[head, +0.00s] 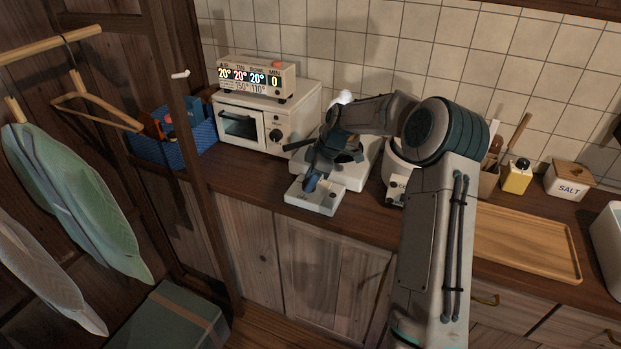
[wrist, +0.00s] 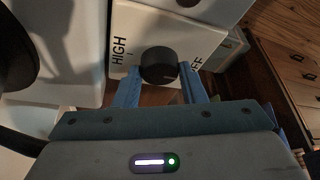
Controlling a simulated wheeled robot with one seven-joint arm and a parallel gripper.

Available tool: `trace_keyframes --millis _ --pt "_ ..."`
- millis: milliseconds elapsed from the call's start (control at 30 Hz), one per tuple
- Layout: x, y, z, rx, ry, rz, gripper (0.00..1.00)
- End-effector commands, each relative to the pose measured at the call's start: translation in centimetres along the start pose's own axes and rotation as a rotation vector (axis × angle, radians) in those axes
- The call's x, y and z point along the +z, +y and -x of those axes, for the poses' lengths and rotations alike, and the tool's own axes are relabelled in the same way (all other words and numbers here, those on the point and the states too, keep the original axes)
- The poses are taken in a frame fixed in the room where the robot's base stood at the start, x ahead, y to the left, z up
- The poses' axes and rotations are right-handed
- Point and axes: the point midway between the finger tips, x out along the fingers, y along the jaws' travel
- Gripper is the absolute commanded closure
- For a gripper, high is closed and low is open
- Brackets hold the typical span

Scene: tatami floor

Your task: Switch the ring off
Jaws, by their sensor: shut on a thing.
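The ring is a white hotplate (head: 352,180) on the wooden counter, with a control panel at its front (head: 322,204). My gripper (head: 309,184) reaches down over that panel and hides the knob in the head view. In the wrist view, the round black knob (wrist: 158,64) sits on the white panel (wrist: 150,25) between the blue fingers of my gripper (wrist: 160,75), which is shut on it. HIGH is printed left of the knob. On the right, only "FF" shows beside the finger. I cannot tell for sure where the knob points. My arm covers part of the hotplate.
A white toaster oven (head: 262,122) with a lit display box (head: 256,78) on top stands left of the hotplate. A blue basket (head: 175,142) is further left. A white appliance (head: 396,180) stands close on the right, partly behind my arm. A wooden tray (head: 525,240) lies further right.

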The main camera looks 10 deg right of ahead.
Motion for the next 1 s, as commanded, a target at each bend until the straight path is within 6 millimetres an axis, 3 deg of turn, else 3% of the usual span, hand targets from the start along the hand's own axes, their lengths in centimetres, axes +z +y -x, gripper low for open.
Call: trace_keyframes --millis 467,500,567,867,1000 --pt "0.0 0.1 0.0 -0.004 -0.001 0.014 0.85" --pt "0.0 0.1 0.0 -0.004 -0.001 0.014 0.57" --pt "0.0 0.1 0.0 -0.004 -0.001 0.013 0.42" --pt "0.0 0.0 0.1 -0.004 0.000 0.012 0.42" --pt "0.1 0.1 1.3 0.000 -0.001 0.011 0.42"
